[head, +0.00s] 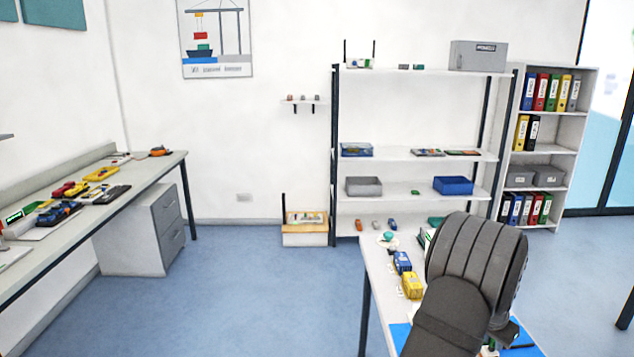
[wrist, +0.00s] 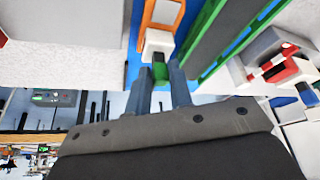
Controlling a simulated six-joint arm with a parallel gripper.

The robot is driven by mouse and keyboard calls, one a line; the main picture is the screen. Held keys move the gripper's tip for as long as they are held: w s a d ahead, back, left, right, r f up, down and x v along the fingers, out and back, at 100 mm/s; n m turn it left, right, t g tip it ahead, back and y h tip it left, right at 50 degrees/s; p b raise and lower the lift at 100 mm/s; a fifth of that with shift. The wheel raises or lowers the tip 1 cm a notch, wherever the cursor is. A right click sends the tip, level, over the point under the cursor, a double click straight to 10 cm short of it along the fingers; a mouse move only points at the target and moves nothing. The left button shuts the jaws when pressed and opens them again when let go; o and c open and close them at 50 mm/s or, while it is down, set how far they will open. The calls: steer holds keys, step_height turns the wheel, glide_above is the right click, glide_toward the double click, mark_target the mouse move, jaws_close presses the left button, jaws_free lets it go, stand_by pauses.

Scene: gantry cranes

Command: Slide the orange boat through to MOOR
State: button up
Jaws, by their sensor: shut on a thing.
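The orange boat (wrist: 140,38) shows at the top of the wrist view, with a white block on it and a green piece (wrist: 160,72) at its near end. My gripper (wrist: 161,78) has its two grey fingers on either side of this green piece and is shut on it. The boat is on a blue strip (wrist: 194,30), beside a long green-edged rail (wrist: 222,42). The boat's far end is cut off. No MOOR label can be read. In the head view my arm hides the boat and most of the gripper.
In the wrist view, a red and white model (wrist: 285,68) stands right of the rail. In the head view, a blue truck (head: 402,262) and a yellow truck (head: 412,285) stand on the worktable, left of my arm. A blue mat (head: 400,338) lies nearer.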

steer(key=shift+a, duration=7.95)
steer(key=o, duration=0.7)
step_height(320, 180, up, 7)
steer(key=shift+f, duration=0.1)
step_height(320, 180, down, 6)
steer(key=shift+f, duration=0.25)
steer(key=shift+d+f, duration=0.25)
steer(key=shift+d, duration=0.45)
